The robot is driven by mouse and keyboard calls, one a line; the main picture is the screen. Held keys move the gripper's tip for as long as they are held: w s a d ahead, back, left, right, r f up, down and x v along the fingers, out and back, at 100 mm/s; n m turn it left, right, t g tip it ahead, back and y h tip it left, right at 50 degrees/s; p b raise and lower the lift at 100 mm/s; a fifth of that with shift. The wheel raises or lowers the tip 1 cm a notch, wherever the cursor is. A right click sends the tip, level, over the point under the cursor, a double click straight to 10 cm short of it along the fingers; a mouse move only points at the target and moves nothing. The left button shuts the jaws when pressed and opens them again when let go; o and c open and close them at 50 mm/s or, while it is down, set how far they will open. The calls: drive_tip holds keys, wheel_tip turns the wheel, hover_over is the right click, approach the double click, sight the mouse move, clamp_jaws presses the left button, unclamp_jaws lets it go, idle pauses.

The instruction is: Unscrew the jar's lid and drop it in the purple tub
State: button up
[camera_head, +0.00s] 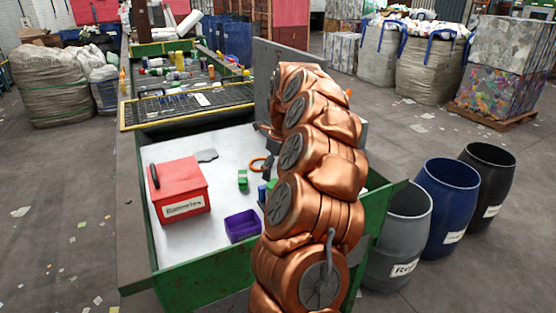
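The purple tub (242,226) stands on the pale table top, just left of my copper-coloured arm. Its open top shows and it looks empty. I cannot make out a jar or its lid; my arm covers much of the table's right side. A small dark shape (268,167) beside an orange ring (258,163) shows at the arm's left edge. It may be part of my gripper, but I cannot be sure. The fingertips do not show clearly, so I cannot see whether they are open or hold anything.
A red box (180,190) with a label stands left on the table. A green block (243,180), a small blue item (262,194) and a flat grey piece (206,155) lie nearby. Green side walls (205,278) edge the table. A littered belt (190,100) lies behind; barrels (447,200) stand right.

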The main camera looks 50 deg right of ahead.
sight(275, 183)
drive_tip(key=shift+w+f+p, duration=0.15)
drive_tip(key=shift+f+p, duration=0.1)
drive_tip(key=shift+f, duration=0.85)
drive_tip(key=shift+w+f+p, duration=0.15)
drive_tip(key=shift+f+p, duration=0.1)
drive_tip(key=shift+f, duration=0.85)
drive_tip(key=shift+c, duration=0.2)
drive_tip(key=c, duration=1.2)
